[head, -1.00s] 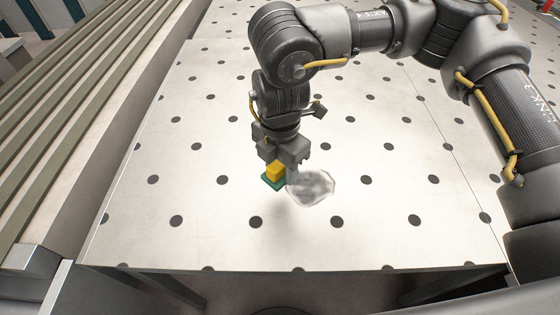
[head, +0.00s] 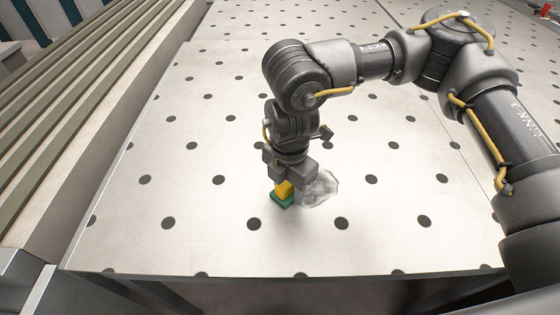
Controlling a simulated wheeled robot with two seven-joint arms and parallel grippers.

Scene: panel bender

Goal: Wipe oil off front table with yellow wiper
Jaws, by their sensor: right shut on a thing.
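The front table (head: 190,205) is a pale metal top with rows of dark round holes. My right gripper (head: 287,182) points down and is shut on the yellow wiper (head: 284,189), which has a green base. The wiper is low over the table or touching it; I cannot tell which. The oil (head: 320,190) is a clear, glossy patch on the table just right of the wiper, partly hidden behind the gripper. My left gripper is not in view.
A slatted rack of long grey-green bars (head: 60,100) runs along the left side of the table. The table's front edge (head: 230,275) is near the bottom. The tabletop around the oil is clear. A small red thing (head: 546,10) shows at the top right.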

